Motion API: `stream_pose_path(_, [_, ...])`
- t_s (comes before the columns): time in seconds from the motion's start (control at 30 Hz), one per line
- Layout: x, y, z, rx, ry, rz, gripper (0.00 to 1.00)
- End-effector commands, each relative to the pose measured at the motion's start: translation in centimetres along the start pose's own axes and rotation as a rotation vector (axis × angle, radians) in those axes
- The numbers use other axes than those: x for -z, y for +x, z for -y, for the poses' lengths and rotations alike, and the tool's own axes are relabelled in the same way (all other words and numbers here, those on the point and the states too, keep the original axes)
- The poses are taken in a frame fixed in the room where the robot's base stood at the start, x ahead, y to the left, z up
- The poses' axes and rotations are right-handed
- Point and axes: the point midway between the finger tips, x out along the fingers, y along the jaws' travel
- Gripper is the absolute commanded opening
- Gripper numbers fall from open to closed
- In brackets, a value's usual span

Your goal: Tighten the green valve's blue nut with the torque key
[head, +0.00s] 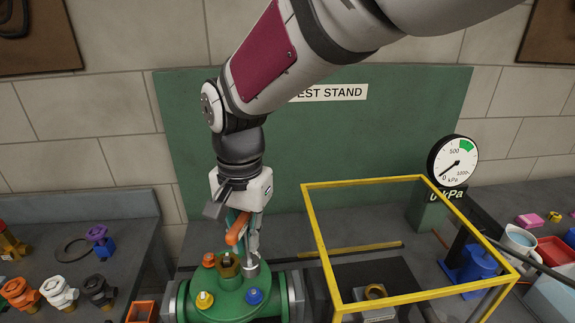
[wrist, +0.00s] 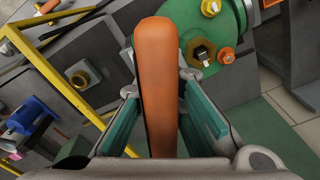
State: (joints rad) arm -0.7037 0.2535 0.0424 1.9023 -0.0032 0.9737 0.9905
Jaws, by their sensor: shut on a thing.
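The green valve (head: 232,305) stands at the front middle of the bench, with a brass hex stem (head: 228,266) at its centre. Its blue nut (head: 255,296) is at the front right of the flange, uncovered in the head view. I cannot make out the blue nut in the wrist view. My gripper (head: 244,230) is above the back right of the valve, shut on the orange handle of the torque key (head: 236,229). The handle (wrist: 157,70) fills the middle of the wrist view between both fingers. A grey socket-like end (head: 250,265) shows below the gripper; whether it touches the valve is unclear.
An orange nut (head: 209,260) and a yellow nut (head: 204,299) also sit on the flange. A yellow frame (head: 360,183) stands close on the right, before a gauge (head: 453,160). Several small valves (head: 59,293) are on the left. A green panel (head: 400,110) stands behind.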

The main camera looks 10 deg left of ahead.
Motion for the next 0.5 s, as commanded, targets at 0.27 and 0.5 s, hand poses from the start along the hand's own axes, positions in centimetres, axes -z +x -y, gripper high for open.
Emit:
stream_pose_path(0.27, [0.0, 1.6, 0.0, -0.001, 0.001, 0.001, 0.0])
stream_pose_path(0.5, [0.0, 4.0, 0.0, -0.001, 0.001, 0.0, 0.0])
